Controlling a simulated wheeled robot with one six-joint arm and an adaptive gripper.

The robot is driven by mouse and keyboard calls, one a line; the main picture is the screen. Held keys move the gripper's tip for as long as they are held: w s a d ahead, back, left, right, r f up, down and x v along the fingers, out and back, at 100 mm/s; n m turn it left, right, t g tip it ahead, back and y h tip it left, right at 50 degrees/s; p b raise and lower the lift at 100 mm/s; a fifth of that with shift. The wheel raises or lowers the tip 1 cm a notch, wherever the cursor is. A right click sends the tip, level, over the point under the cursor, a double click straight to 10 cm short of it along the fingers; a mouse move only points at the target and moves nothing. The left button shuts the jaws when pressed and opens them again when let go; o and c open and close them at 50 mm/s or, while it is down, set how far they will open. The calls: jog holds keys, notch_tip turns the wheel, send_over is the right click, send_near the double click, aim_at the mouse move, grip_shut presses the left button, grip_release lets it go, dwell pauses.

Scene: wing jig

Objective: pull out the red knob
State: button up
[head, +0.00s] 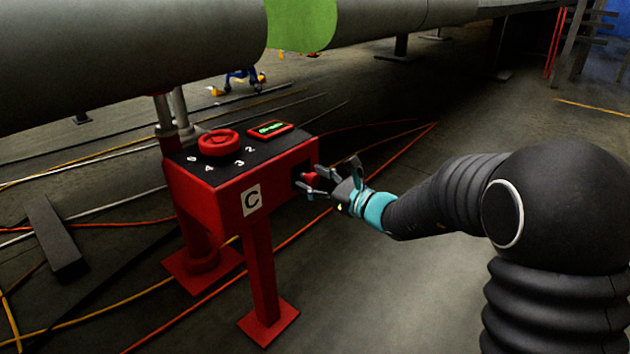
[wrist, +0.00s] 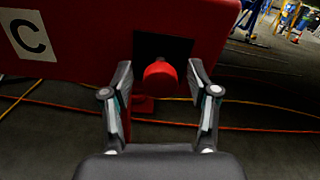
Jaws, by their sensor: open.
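The red knob (wrist: 160,79) sticks out of a dark square recess in the side of the red box (wrist: 90,35). In the head view the red knob (head: 310,177) shows small on the right side of the box (head: 236,196), partly hidden by my gripper (head: 332,180). In the wrist view my gripper (wrist: 160,82) is open, with one finger on each side of the knob. Gaps show between the fingers and the knob. I cannot tell how far the fingertips reach past its front.
A grey cylindrical body (head: 130,50) hangs above. Orange cables (head: 330,215) lie across the floor. Floor to the right of the box is mostly clear.

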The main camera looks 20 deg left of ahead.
aim_at(315, 181)
grip_shut()
jog(key=shift+b+v, duration=0.5)
jog(key=shift+v, duration=1.15)
grip_release()
jog(key=shift+d, duration=0.2)
jog(key=shift+a, duration=0.1)
jog(key=shift+s, duration=0.1)
jog(key=v, duration=1.2)
